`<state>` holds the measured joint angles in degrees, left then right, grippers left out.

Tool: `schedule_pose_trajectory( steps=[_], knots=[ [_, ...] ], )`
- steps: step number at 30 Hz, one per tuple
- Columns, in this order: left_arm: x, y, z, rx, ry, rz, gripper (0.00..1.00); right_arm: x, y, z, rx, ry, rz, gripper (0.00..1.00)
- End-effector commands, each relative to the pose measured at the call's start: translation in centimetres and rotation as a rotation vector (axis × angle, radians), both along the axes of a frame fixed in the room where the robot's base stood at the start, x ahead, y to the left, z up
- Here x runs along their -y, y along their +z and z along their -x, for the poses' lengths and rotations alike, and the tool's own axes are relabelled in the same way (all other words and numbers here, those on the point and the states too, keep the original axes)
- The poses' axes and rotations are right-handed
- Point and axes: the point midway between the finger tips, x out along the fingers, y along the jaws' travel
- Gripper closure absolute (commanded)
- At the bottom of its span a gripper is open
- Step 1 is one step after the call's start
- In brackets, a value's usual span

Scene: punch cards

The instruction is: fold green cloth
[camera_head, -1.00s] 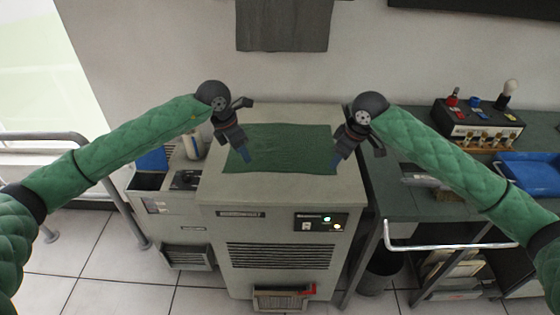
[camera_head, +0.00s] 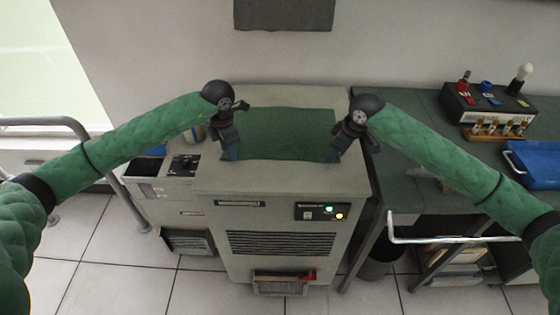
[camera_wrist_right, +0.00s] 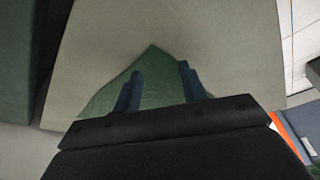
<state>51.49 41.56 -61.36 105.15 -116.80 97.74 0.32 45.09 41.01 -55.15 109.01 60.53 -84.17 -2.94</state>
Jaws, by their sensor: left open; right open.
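The green cloth (camera_head: 288,132) lies flat and spread out on top of the grey machine cabinet (camera_head: 285,181). My left gripper (camera_head: 231,154) is open at the cloth's near left corner. My right gripper (camera_head: 334,155) is open at the near right corner. In the right wrist view, a corner of the cloth (camera_wrist_right: 155,84) shows between and beside the two blue fingertips (camera_wrist_right: 160,88), which stand apart. I cannot tell whether the fingertips touch the cloth.
A dark green table (camera_head: 408,130) on the right holds a box with coloured knobs (camera_head: 487,103) and a blue tray (camera_head: 535,163). A lower unit (camera_head: 165,170) stands to the left. The cabinet's near edge is bare.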

Motion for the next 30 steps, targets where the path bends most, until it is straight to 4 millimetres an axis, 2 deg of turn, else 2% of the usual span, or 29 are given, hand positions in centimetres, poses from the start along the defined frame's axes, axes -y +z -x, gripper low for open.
schedule_pose_trajectory(
  steps=[4, 19, 30],
  knots=[
    [0.03, -0.6, -0.01, 0.001, -0.001, 0.001, 0.58, 0.01, -0.65, 0.01, 0.0, -0.001, 0.0, 0.58],
    [0.05, -0.99, 0.0, 0.001, -0.001, 0.001, 0.58, 0.02, -1.03, -0.01, 0.0, 0.0, 0.0, 0.58],
    [0.04, -1.04, 0.04, -0.001, -0.001, 0.001, 0.94, 0.02, -1.03, 0.0, -0.001, 0.0, 0.001, 0.94]
  ],
)
